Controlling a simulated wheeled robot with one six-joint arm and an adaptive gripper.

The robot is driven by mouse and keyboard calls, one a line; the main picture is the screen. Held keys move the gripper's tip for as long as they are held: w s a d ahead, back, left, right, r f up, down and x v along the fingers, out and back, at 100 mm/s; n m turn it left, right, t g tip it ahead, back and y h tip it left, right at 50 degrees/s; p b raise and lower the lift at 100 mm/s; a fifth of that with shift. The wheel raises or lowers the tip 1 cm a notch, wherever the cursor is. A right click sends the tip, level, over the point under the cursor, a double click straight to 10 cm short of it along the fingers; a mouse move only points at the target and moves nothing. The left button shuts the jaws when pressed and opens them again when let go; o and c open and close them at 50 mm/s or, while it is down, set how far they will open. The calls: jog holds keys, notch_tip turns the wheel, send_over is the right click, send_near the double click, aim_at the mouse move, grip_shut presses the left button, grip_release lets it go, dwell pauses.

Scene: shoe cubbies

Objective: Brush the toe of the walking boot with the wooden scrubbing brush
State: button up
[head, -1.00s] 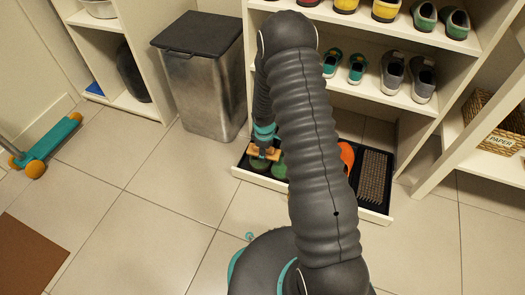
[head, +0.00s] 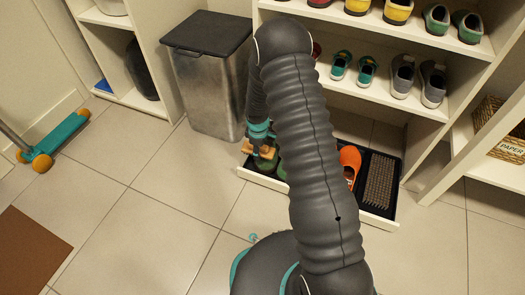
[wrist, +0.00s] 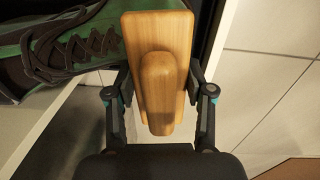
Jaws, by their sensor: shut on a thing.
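The wooden scrubbing brush (wrist: 179,30) is held in my gripper (wrist: 160,97), its pale handle block toward the wrist camera. It also shows in the head view (head: 267,153), at the left end of the low tray. The walking boot (wrist: 75,45) is green with dark laces and lies left of the brush in the wrist view. In the head view only a green part of footwear (head: 281,171) shows beside my arm. The brush overlaps the boot's edge in the wrist view; I cannot tell whether they touch. The bristles are hidden.
The black tray with a white front edge (head: 262,180) also holds an orange shoe (head: 348,160) and a bristly mat (head: 380,181). Shelves of shoes (head: 425,45) rise behind it. A metal bin (head: 207,90) stands to the left.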

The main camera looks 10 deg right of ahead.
aim_at(272, 152)
jog(key=shift+s+d+f, duration=0.1)
jog(key=shift+s+d, duration=0.25)
jog(key=shift+d, duration=0.2)
jog(key=shift+s+d, duration=0.3)
jog(key=shift+d, duration=0.25)
jog(key=shift+s+d, duration=0.3)
jog(key=shift+d, duration=0.2)
jog(key=shift+s+d, duration=0.3)
jog(key=shift+d, duration=0.2)
jog(key=shift+w+a, duration=0.3)
jog(key=shift+a, duration=0.2)
jog(key=shift+w+a, duration=0.25)
jog(key=shift+a, duration=0.2)
jog(key=shift+w+a, duration=0.35)
jog(key=shift+a, duration=0.25)
jog(key=shift+w+a, duration=0.35)
jog(key=shift+a, duration=0.2)
jog(key=shift+s+d, duration=0.3)
jog(key=shift+d, duration=0.25)
jog(key=shift+s+d, duration=0.3)
jog(key=shift+d, duration=0.2)
jog(key=shift+s+a+r+p, duration=0.15)
jog(key=shift+r+p, duration=1.1)
jog(key=shift+r, duration=0.75)
jog(key=shift+s+a+r+p, duration=0.15)
jog(key=shift+r+p, duration=1.05)
jog(key=shift+r, duration=0.8)
jog(key=shift+d, duration=0.1)
